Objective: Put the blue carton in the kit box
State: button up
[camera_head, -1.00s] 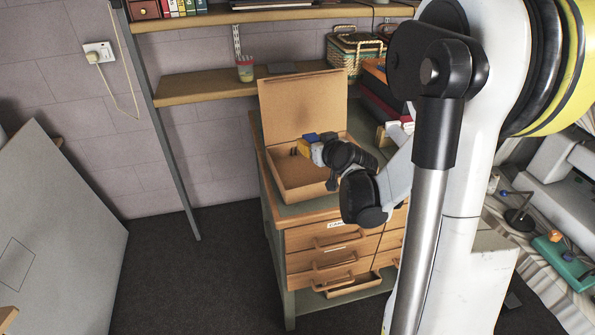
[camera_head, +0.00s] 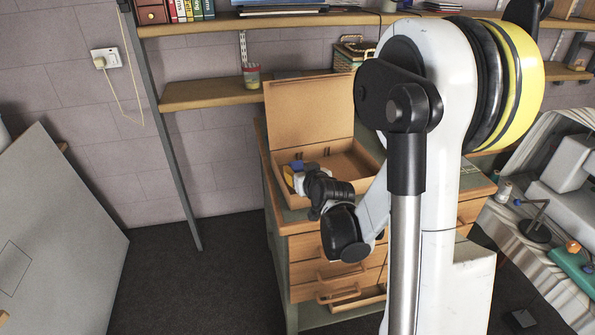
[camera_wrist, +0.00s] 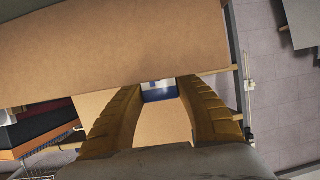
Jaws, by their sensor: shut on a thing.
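The kit box (camera_head: 312,112) is an open brown cardboard box with its lid standing up at the back, on top of a cabinet. My gripper (camera_head: 291,174), with yellow fingers, is at the left part of the box, over its opening. It is shut on the blue carton (camera_head: 297,166), of which only a small blue part shows in the head view. In the wrist view, the carton (camera_wrist: 160,93) shows as a blue and whitish piece between the fingertips (camera_wrist: 160,88). A wide brown panel (camera_wrist: 110,45), likely the lid, fills the top there. I cannot tell the carton's height above the box floor.
The wooden cabinet (camera_head: 305,245) has several drawers. A shelf (camera_head: 205,95) with a small jar (camera_head: 251,76) hangs behind, and a woven basket (camera_head: 350,52) stands behind the box. A grey panel (camera_head: 60,230) leans at the left. A sewing table (camera_head: 530,265) is at the right.

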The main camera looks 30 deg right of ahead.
jog(key=shift+f+b, duration=0.55)
jog(key=shift+f, duration=0.05)
jog(key=o, duration=0.8)
jog(key=shift+r+p, duration=0.55)
jog(key=p+v, duration=0.4)
jog(key=v, duration=0.8)
jog(key=s+a+r+n+g+y, duration=0.25)
jog(key=s+a, duration=0.25)
jog(key=a, duration=0.5)
jog(key=s+a+r+g, duration=0.1)
jog(key=s, duration=0.2)
jog(key=s+a+g, duration=0.1)
jog(key=s+a, duration=0.1)
jog(key=s, duration=0.2)
jog(key=s+a+r+g, duration=0.1)
jog(key=s+a+g, duration=0.1)
jog(key=s, duration=0.1)
jog(key=shift+s+r, duration=0.3)
jog(key=shift+r, duration=0.05)
